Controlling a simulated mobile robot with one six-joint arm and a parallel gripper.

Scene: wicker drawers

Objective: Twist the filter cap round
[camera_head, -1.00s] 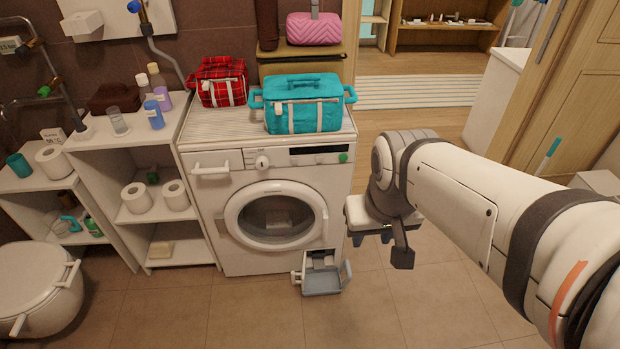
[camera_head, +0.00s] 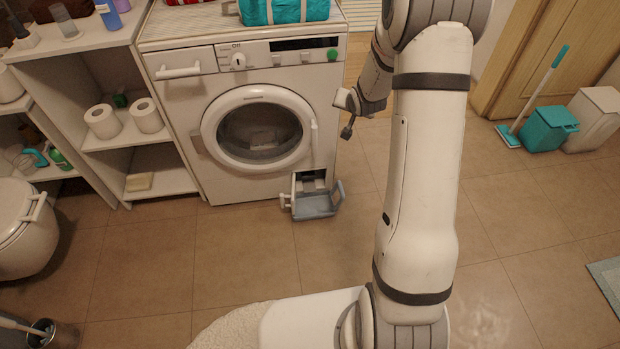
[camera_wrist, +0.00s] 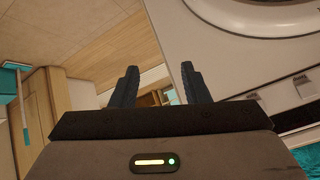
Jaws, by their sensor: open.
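The washing machine (camera_head: 180,110) stands against the wall, its round door shut. At its lower right, the filter compartment (camera_head: 312,176) is open, with a grey-blue tray (camera_head: 315,205) sticking out in front. A pale part shows inside the opening, but I cannot tell if it is the filter cap. My gripper (camera_wrist: 160,88) is open and empty, its two dark fingers apart in the wrist view. In the head view it is beside the machine's right edge, above the compartment, and its fingers are hard to make out. The wrist view shows the machine's front at upper right, not the compartment.
A white shelf (camera_head: 108,165) with toilet rolls stands left of the machine. A teal bag (camera_head: 285,10) sits on top of the machine. The tiled floor before the compartment is clear.

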